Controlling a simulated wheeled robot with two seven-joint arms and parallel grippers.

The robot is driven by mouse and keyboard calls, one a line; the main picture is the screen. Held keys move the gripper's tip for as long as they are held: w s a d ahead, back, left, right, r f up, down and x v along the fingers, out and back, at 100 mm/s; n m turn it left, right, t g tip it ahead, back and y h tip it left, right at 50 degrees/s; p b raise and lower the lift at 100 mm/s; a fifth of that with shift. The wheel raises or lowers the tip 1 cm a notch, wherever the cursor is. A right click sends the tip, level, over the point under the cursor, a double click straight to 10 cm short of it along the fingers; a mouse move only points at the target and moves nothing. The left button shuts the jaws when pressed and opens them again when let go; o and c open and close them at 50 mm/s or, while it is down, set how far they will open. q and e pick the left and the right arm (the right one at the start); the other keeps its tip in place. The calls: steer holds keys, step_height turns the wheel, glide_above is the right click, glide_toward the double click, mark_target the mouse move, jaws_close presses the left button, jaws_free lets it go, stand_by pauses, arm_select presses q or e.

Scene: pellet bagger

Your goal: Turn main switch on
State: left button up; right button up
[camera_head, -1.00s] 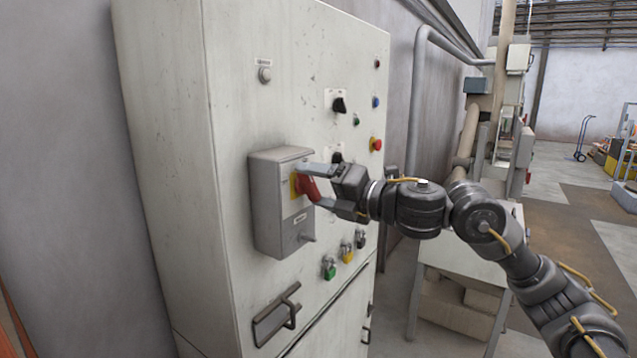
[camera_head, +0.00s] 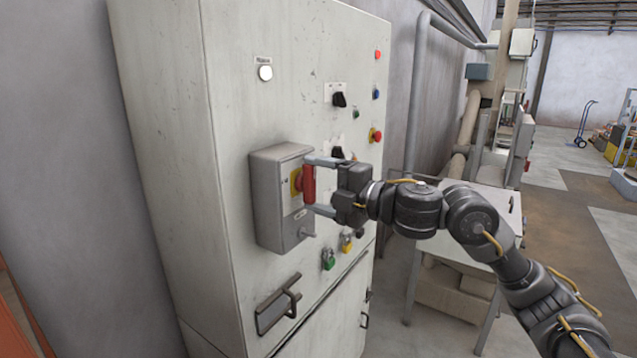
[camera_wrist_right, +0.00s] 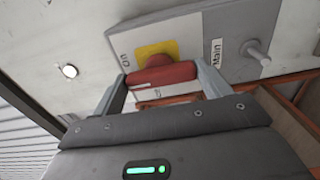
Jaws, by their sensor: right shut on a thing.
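The main switch is a red handle (camera_head: 308,185) on a yellow plate, on a grey switch box (camera_head: 268,205) fixed to the cabinet front. The handle now stands upright in the head view. My right gripper (camera_head: 316,186) has one finger above the handle and one below, shut on it. In the right wrist view the red handle (camera_wrist_right: 162,76) lies across between the two fingers (camera_wrist_right: 163,85), with the yellow plate behind it and a "Main" label beside it. My left gripper is not in view.
The cabinet (camera_head: 235,60) carries a lit white lamp (camera_head: 265,73), black selector knobs (camera_head: 339,100), a red push button (camera_head: 375,135) and coloured padlocks (camera_head: 328,259). A door handle (camera_head: 278,304) sits below the box. A metal table (camera_head: 480,215) stands to the right.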

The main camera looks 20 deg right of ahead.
steer(key=shift+r, duration=0.1)
steer(key=o, duration=1)
steer(key=b+v, duration=0.3)
steer(key=v, duration=0.7)
steer(key=shift+s+d+b, duration=0.25)
steer(key=shift+d+b, duration=0.05)
steer(key=shift+b, duration=0.1)
